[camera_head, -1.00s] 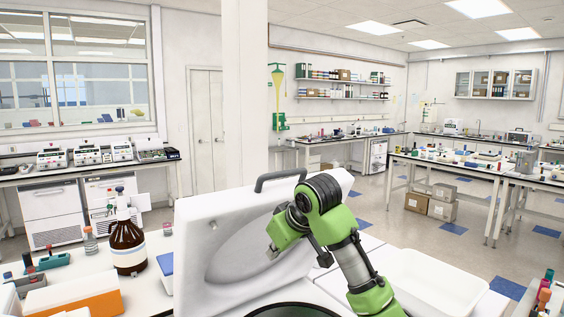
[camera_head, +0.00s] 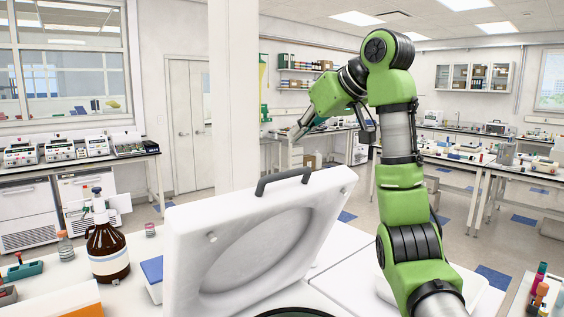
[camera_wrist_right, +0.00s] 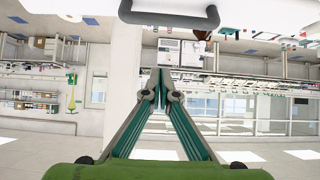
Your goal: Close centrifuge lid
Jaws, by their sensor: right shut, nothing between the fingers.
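The centrifuge lid (camera_head: 186,262) is white and stands raised, with its round recessed inner face toward me. A dark grey handle (camera_head: 283,181) sits on its top edge. The dark rim of the centrifuge bowl (camera_head: 292,312) just shows at the bottom of the head view. My right gripper (camera_head: 300,132) is above the lid's top edge, a little beyond and right of the handle, and apart from it. Its fingers are shut and empty in the right wrist view (camera_wrist_right: 160,76). That upside-down view shows the handle (camera_wrist_right: 170,20) at the top. My left gripper is not in view.
A brown bottle (camera_head: 107,250) and a blue-topped box (camera_head: 152,270) stand left of the lid. A white tray (camera_head: 484,300) lies at the right, partly behind my right arm. Tubes (camera_head: 541,292) stand at the lower right. Air above the lid is free.

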